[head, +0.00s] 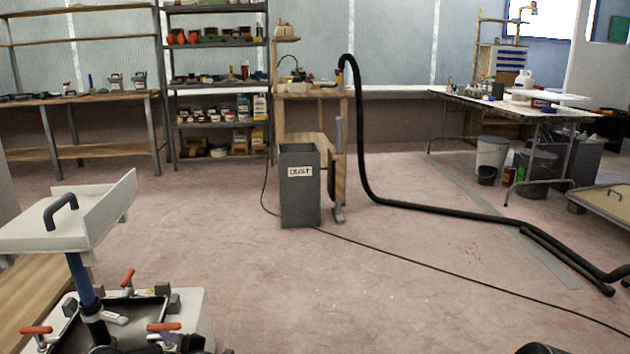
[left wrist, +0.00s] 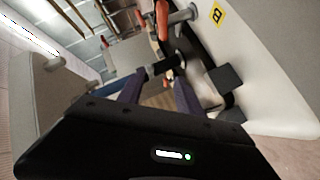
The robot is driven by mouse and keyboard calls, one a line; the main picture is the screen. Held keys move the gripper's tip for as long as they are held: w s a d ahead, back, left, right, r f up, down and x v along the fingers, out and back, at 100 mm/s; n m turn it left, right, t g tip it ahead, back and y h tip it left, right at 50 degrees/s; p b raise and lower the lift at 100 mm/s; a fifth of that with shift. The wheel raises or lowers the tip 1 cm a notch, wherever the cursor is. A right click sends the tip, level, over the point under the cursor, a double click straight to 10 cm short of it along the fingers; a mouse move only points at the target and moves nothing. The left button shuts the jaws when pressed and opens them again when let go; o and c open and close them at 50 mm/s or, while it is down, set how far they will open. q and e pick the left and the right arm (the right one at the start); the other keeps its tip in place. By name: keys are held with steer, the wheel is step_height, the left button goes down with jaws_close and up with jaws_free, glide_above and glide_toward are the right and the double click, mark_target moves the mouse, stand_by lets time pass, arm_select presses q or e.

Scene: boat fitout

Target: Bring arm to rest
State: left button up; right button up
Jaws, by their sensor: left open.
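My left gripper (left wrist: 158,88) shows in the left wrist view with its two dark bluish fingers apart. I see nothing held between them. A black cylindrical part with a pale end (left wrist: 165,66) shows beyond the fingertips; I cannot tell whether they touch it. In the head view, a pale boat part (head: 192,312) at the bottom left carries clamps with red handles (head: 163,327) around a dark opening (head: 140,315). My right gripper is not in view.
A white tray-like part with a dark handle (head: 62,211) stands at the left above a blue post (head: 82,280). A grey dust bin (head: 300,205) stands mid-floor. A black hose (head: 440,208) and a thin cable cross the floor. The centre floor is otherwise clear.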

arm_select(q)
steer(key=s+d+f+m+h, duration=0.3)
steer(key=d+f+m+h, duration=0.25)
steer(key=d+f, duration=0.3)
steer(key=s+d+f+m+h, duration=0.45)
steer(key=d+f+m, duration=0.25)
steer(key=d, duration=0.2)
steer(key=s+d+f+m+g+h, duration=0.2)
steer(key=s+d+m, duration=0.15)
steer(key=s, duration=0.65)
steer(key=s+d+f+m+g+h, duration=0.2)
steer(key=s+d+f+g, duration=0.15)
steer(key=s, duration=0.65)
steer(key=s+d+f+m+g+h, duration=0.2)
steer(key=s+d, duration=0.2)
steer(key=s, duration=0.7)
step_height(320, 180, up, 36)
steer(key=s+d+p, duration=0.1)
steer(key=s+p, duration=0.1)
steer(key=p, duration=3.3)
steer(key=shift+d+m+h, duration=0.15)
steer(key=shift+m+h, duration=0.15)
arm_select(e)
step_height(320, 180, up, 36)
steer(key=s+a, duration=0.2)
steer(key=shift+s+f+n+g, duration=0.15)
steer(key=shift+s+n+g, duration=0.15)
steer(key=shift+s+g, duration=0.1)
arm_select(q)
steer(key=shift+g, duration=0.25)
